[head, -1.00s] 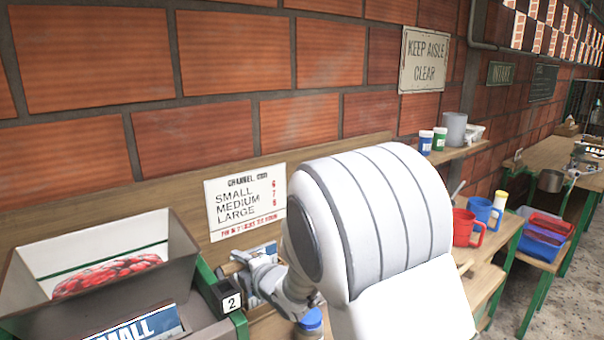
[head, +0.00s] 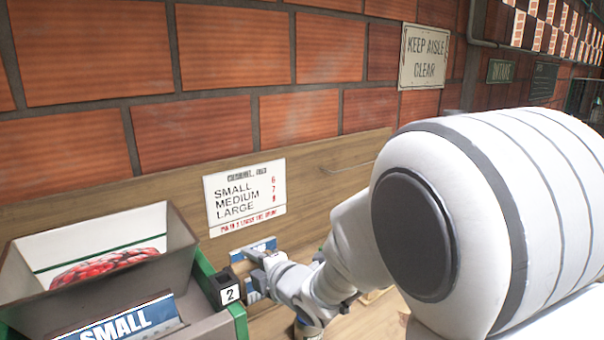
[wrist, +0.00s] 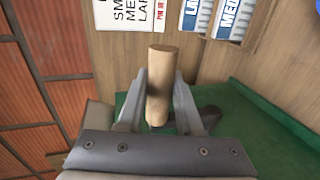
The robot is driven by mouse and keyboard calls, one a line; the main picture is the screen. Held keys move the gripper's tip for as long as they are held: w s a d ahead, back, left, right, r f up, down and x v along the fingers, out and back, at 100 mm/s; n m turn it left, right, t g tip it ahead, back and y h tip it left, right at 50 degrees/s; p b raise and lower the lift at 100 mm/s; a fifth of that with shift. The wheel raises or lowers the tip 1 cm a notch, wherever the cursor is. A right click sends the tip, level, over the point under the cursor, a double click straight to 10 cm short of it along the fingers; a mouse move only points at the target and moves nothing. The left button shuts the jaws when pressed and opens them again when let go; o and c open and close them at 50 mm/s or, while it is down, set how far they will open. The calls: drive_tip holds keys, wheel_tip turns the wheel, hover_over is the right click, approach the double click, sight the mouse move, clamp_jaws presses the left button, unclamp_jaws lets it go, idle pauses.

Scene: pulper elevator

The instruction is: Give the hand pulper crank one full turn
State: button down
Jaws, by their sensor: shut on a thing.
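The hand pulper (head: 195,255) stands at the left of the head view, with a grey hopper above a green body. Red cherries (head: 105,268) show inside the hopper. The wooden crank handle (wrist: 160,75) is a pale cylinder between my two fingers in the wrist view, its far end sticking out past them. My gripper (head: 250,270) is shut on this handle, at the pulper's right side. In the head view the handle (head: 240,268) shows only in part. The crank arm is largely hidden by my gripper and the pulper.
A size chart (head: 245,197) hangs on the wooden backboard behind. Blue-labelled holders (wrist: 215,18) show in the wrist view. My arm hides the benches at right.

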drive_tip(key=shift+s+f, duration=0.1)
drive_tip(key=shift+f, duration=0.05)
drive_tip(key=shift+s+d+f+b, duration=0.2)
drive_tip(key=shift+s+d+b, duration=0.4)
drive_tip(key=shift+s, duration=0.15)
drive_tip(key=shift+s+d+f+b, duration=0.2)
drive_tip(key=shift+s+d+b, duration=0.3)
drive_tip(key=shift+s+d, duration=0.15)
drive_tip(key=s+d+f+b, duration=0.1)
drive_tip(key=s+f+b, duration=0.1)
drive_tip(key=b, duration=0.1)
drive_tip(key=shift+s+d, duration=0.25)
drive_tip(key=shift+d, duration=0.1)
drive_tip(key=shift+f, duration=0.1)
